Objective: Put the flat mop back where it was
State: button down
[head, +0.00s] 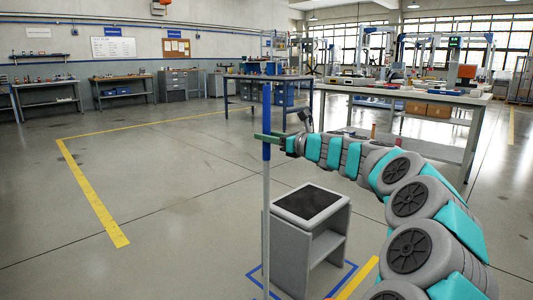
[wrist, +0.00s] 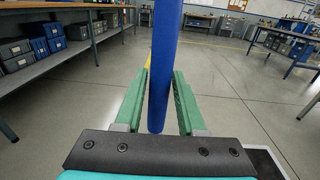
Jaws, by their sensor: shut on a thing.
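The flat mop shows in the head view as an upright pale pole (head: 266,210) with a blue grip (head: 267,103) at its top. The lower end runs behind or past the bottom of the picture, so the mop's head is hidden. My gripper (head: 264,136), with green fingers, is shut on the blue grip. In the wrist view the blue grip (wrist: 164,60) stands between the two green fingers of my gripper (wrist: 161,75), nearly upright.
A grey stand (head: 326,250) with a dark top is close right of the pole, inside blue floor lines. A long workbench (head: 420,95) stands behind my arm. A yellow floor line (head: 92,203) lies to the left, with open floor around it.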

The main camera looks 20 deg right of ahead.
aim_at(270, 147)
notch_tip(270, 147, down, 3)
jog(key=shift+a+f+b, duration=0.1)
jog(key=shift+f+b, duration=0.1)
jog(key=shift+b, duration=0.2)
jog(key=c, duration=0.5)
grip_release()
jog(key=shift+f, duration=0.1)
jog(key=shift+s, duration=0.1)
jog(key=p+v, duration=0.1)
jog(key=v, duration=1.1)
